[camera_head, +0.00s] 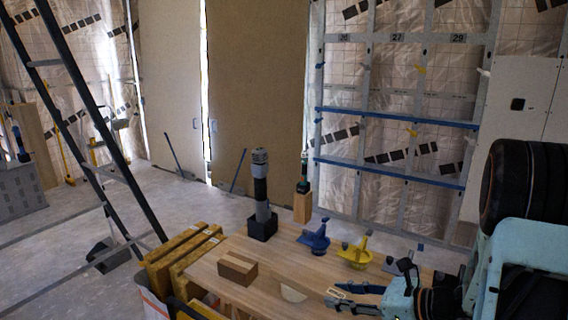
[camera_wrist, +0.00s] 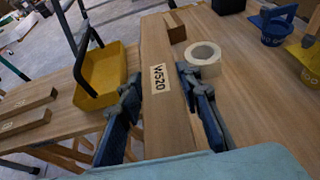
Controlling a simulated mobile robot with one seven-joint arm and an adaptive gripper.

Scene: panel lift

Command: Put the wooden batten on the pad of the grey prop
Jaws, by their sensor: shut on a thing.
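My gripper (camera_head: 345,299) is at the table's front right. In the wrist view its blue fingers (camera_wrist: 160,103) are shut on the wooden batten (camera_wrist: 160,55), a long plain strip with a "W520" label. The batten points away from my gripper; its height above the table is hard to tell. A small grey device (camera_head: 405,266), shaped like the blue and yellow ones, stands behind my gripper. A taller grey-and-black post (camera_head: 261,190) stands on a black base at the table's back. I cannot tell for certain which is the grey prop; its pad is not clear.
On the wooden table (camera_head: 335,268) are a wooden block (camera_head: 237,268), a tape roll (camera_wrist: 203,58), a blue device (camera_head: 315,238), a yellow device (camera_head: 354,253) and a green-black tool on a block (camera_head: 303,190). A yellow tray (camera_wrist: 101,80) lies left of the batten. A ladder stands left.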

